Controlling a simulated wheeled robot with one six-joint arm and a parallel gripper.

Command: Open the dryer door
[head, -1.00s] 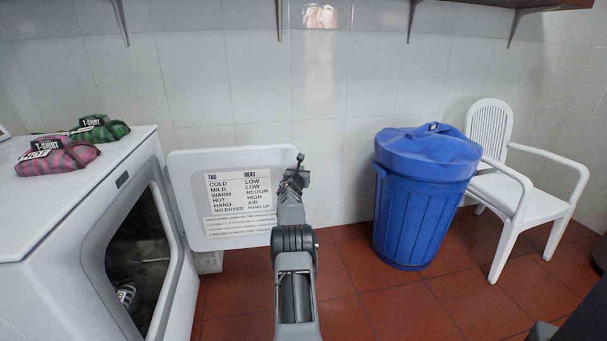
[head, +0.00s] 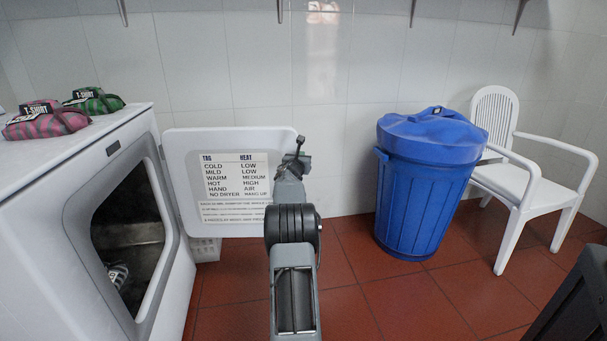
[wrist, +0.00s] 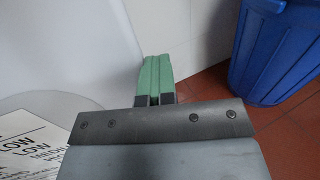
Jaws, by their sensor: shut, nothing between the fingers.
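The white dryer (head: 160,255) stands at the left in the head view. Its door (head: 230,142) stands swung wide open, showing its inner face with a printed label of tag and heat settings. The dark drum opening (head: 135,240) is exposed, with a small striped item inside. My gripper (head: 300,142) is at the door's right edge, partly hidden by my arm. In the wrist view its green fingers (wrist: 155,75) are together and empty, beside the door's white edge (wrist: 75,45). I cannot tell whether they touch the door.
Pink (head: 45,123) and green (head: 96,101) folded T-shirt bundles lie on the dryer top. A blue lidded bin (head: 425,190) and a white armchair (head: 520,180) stand at the right. Red floor lies clear in front of the bin.

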